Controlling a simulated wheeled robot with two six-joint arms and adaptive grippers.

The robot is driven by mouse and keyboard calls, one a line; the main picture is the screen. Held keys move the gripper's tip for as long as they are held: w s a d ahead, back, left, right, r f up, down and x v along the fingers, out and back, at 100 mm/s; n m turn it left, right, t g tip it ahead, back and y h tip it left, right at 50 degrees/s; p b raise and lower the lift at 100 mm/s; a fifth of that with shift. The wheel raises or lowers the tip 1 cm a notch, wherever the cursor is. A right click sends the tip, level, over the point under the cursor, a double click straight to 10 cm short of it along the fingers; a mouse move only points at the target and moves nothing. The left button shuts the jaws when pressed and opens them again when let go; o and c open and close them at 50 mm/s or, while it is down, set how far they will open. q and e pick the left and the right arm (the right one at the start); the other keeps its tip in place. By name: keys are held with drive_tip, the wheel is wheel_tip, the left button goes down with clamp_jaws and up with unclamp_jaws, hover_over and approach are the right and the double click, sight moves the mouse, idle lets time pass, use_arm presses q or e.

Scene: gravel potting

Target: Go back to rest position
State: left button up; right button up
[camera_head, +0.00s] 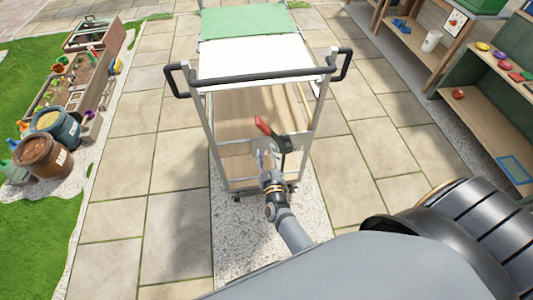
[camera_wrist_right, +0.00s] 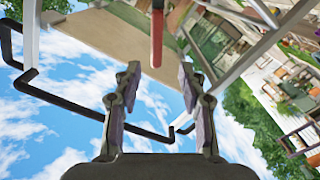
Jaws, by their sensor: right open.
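My right gripper (camera_head: 269,157) is in front of the near end of the cart (camera_head: 265,86), below its push handle. In the right wrist view the right gripper (camera_wrist_right: 160,72) has its two fingers apart with a clear gap between them. A red, handle-like thing (camera_head: 263,126) with a dark part beside it shows just past the fingertips. In the wrist view the red thing (camera_wrist_right: 157,35) reaches down between the fingertips, with no visible contact. I cannot tell what it belongs to. My left gripper does not show in either view.
The cart has a black handle (camera_head: 185,80), a white top and a green mat (camera_head: 244,20). Wooden shelves (camera_head: 480,100) with small coloured items stand at the right. A planter bench (camera_head: 95,65) and barrels (camera_head: 41,157) stand at the left. Paving beside the cart is clear.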

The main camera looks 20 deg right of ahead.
idle(0.3)
drive_tip(key=s+f+g+y, duration=0.1)
drive_tip(key=s+f+g, duration=0.1)
drive_tip(key=s+f, duration=0.35)
drive_tip(key=s+f+g+y, duration=0.2)
drive_tip(key=s+f+g, duration=0.1)
drive_tip(key=f, duration=0.6)
drive_tip(key=s+f+g+y, duration=0.1)
drive_tip(key=s+f+g, duration=0.1)
drive_tip(key=s+f, duration=0.35)
drive_tip(key=s+d+f+m+g, duration=0.1)
drive_tip(key=s+d+f+g, duration=0.1)
drive_tip(key=s+f, duration=0.3)
drive_tip(key=s+d+f+m+g, duration=0.1)
drive_tip(key=s+d+f+g, duration=0.2)
drive_tip(key=s, duration=1)
drive_tip(key=s+d+f+m+g, duration=0.1)
drive_tip(key=s+d+f+g, duration=0.2)
drive_tip(key=s+f, duration=0.4)
drive_tip(key=shift+s+d+f+g+h, duration=0.15)
drive_tip(key=shift+s+g+h, duration=0.25)
drive_tip(key=shift+s+g, duration=0.45)
drive_tip(key=shift+s, duration=0.1)
drive_tip(key=shift+c, duration=0.5)
